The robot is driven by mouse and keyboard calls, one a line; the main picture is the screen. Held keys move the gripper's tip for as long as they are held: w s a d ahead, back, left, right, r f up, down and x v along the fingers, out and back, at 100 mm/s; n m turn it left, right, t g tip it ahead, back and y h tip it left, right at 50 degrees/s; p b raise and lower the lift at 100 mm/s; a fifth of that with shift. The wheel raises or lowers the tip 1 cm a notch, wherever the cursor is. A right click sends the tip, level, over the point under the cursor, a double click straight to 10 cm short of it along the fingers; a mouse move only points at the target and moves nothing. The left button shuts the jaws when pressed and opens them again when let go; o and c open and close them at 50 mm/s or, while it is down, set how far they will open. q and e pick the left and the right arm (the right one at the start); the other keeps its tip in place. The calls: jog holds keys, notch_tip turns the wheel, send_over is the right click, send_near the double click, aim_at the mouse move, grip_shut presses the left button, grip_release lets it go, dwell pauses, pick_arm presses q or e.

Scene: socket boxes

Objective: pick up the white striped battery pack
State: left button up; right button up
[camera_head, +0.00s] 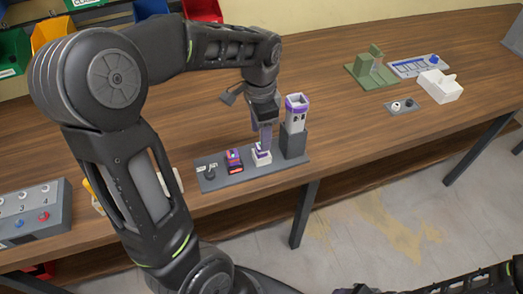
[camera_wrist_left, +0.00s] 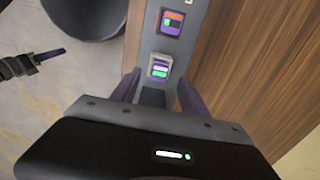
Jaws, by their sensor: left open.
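The white battery pack (camera_head: 261,158), with a purple stripe, stands on a grey base plate (camera_head: 208,183) near the table's front edge. In the left wrist view the pack (camera_wrist_left: 158,66) shows light and green bands on its top. My left gripper (camera_head: 264,146) points down right over the pack, partly hiding it. In the left wrist view the spread purple-grey fingers of my left gripper (camera_wrist_left: 160,93) have the pack just beyond the gap between them; I cannot tell whether they touch it. My right gripper (camera_wrist_left: 48,54) shows small at the left of that view, its jaws unclear.
A red and purple pack (camera_head: 234,161) and a small dark part (camera_head: 210,171) share the plate. A tall white-and-purple piece on a grey block (camera_head: 294,141) stands close right of my left gripper. A button box (camera_head: 33,212) is left; green and white fixtures are back right.

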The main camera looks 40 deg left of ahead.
aim_at(260, 154)
pick_arm(q)
notch_tip(260, 154, down, 5)
jog(key=shift+f+p, duration=0.1)
jog(key=shift+p, duration=0.35)
jog(key=shift+c, duration=0.5)
grip_shut()
